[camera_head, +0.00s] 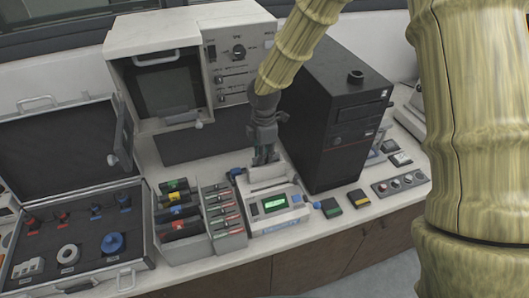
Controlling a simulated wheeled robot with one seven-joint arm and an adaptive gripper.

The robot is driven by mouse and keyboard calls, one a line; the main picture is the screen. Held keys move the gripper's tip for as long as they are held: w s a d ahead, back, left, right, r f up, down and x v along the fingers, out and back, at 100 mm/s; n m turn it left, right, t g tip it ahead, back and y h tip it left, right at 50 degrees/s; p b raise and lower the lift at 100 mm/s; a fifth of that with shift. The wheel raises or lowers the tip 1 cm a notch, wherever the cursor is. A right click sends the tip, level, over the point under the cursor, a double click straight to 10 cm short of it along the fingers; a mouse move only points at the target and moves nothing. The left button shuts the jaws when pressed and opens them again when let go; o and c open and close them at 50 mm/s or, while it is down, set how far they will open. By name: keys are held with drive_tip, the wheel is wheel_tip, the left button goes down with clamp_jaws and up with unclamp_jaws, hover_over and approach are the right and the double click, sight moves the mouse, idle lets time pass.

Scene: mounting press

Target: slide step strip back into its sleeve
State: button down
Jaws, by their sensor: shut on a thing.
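My gripper (263,160) points down over the back of a white desktop instrument (288,222) with a lit green display (274,204). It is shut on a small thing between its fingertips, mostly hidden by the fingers. I cannot tell from this view whether that thing is the step strip, or whether it touches the instrument. I cannot make out the sleeve for certain. A grey rack (228,243) with several upright slots holding red-marked pieces stands just left of the instrument.
A holder of dark cases with coloured labels (176,211) and an open case (95,262) lie left. A black computer tower (330,145) stands close right of my gripper, a beige machine (190,50) behind. Small boxes (331,208) and a knob panel (401,182) sit right.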

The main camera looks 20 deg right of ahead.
drive_tip(key=shift+f, duration=0.25)
drive_tip(key=c, duration=1.4)
unclamp_jaws()
drive_tip(key=shift+o, duration=0.2)
wheel_tip(320, 180, up, 12)
